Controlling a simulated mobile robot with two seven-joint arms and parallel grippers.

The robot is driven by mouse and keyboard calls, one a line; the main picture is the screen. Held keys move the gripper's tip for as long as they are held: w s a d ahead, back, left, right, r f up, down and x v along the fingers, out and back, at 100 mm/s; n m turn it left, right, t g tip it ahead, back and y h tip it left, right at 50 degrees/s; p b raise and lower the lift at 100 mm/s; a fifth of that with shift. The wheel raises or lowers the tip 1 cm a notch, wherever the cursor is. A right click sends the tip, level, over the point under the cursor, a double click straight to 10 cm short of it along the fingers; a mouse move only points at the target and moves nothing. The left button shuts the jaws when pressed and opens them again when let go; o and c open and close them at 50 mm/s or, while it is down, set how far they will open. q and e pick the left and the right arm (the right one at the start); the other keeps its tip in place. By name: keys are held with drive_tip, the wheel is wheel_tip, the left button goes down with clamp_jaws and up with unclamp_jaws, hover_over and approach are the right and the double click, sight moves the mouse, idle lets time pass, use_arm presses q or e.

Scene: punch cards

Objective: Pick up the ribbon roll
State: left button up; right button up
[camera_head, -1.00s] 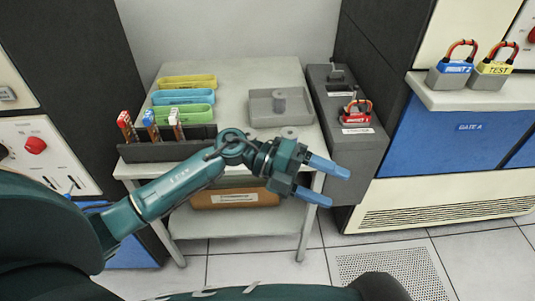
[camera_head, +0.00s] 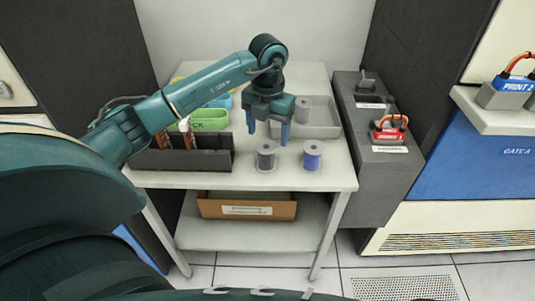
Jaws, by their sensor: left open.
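Three ribbon rolls show. A dark grey roll (camera_head: 267,155) stands upright on the table (camera_head: 335,175) near its front edge. A blue roll (camera_head: 312,154) stands just right of it. A lighter grey roll (camera_head: 302,110) stands in the grey tray (camera_head: 325,131) behind, partly covered by my gripper. My left gripper (camera_head: 268,129) is open and empty, with its blue fingers pointing down. In the picture it is just above and behind the dark grey roll, apparently not around it. My right gripper is not in view.
A dark rack (camera_head: 205,160) with card-like pieces stands left of the rolls. A brown box (camera_head: 247,206) sits on the lower shelf.

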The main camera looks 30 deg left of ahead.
sight(266, 156)
use_arm(q)
drive_tip(key=f, duration=0.9)
drive_tip(key=shift+a+f, duration=0.15)
drive_tip(key=shift+a, duration=0.05)
drive_tip(key=c, duration=1.1)
drive_tip(key=shift+c, duration=0.2)
